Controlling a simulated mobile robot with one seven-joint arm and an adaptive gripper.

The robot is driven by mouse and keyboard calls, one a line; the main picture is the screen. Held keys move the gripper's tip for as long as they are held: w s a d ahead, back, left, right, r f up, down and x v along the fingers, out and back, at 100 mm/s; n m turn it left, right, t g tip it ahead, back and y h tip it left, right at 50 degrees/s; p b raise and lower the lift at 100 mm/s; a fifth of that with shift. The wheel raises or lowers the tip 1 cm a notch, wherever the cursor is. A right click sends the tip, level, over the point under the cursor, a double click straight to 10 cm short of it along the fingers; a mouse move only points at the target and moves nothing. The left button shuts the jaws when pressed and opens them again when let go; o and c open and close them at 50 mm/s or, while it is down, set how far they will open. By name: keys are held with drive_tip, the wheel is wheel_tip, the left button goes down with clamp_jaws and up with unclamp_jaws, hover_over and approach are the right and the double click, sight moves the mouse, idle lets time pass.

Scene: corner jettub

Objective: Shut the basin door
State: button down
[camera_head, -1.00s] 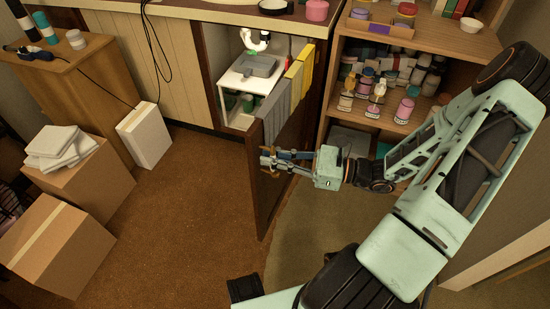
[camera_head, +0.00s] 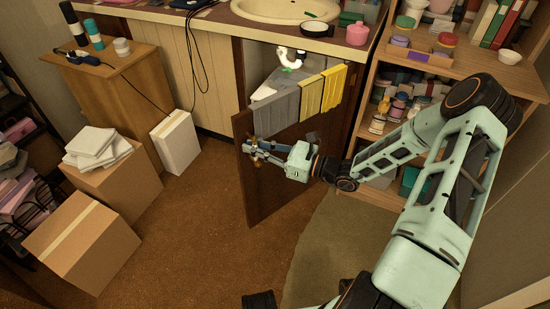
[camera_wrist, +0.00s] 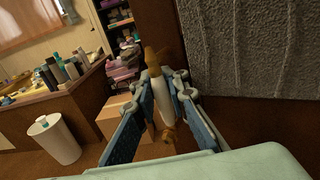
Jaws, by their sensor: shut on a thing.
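The basin door (camera_head: 272,195) is a dark brown panel under the counter, standing partly open and angled out from the cabinet. Grey and yellow towels (camera_head: 275,114) hang over its top edge. In the wrist view the door (camera_wrist: 245,112) fills the right side, with a grey towel (camera_wrist: 245,45) above. My gripper (camera_head: 257,152) is at the door's left, free edge. In the wrist view my gripper (camera_wrist: 164,112) has its fingers around a white handle with gold-coloured ends (camera_wrist: 163,96) and is shut on it. The cabinet interior (camera_head: 284,68) shows above the door; its lower part is hidden.
The basin (camera_head: 275,9) is set in the counter above. An open shelf with bottles (camera_head: 440,60) stands to the right, close to my arm. A white box (camera_head: 176,143) and cardboard boxes (camera_head: 82,243) stand at left. Carpet (camera_head: 190,235) in front of the door is clear.

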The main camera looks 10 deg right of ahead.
drive_tip(key=w, duration=0.1)
drive_tip(key=w+a, duration=0.1)
drive_tip(key=shift+w+a, duration=0.1)
drive_tip(key=shift+w, duration=0.2)
drive_tip(key=c, duration=2.2)
unclamp_jaws()
drive_tip(key=shift+c, duration=0.2)
drive_tip(key=shift+s, duration=0.1)
drive_tip(key=v, duration=1.2)
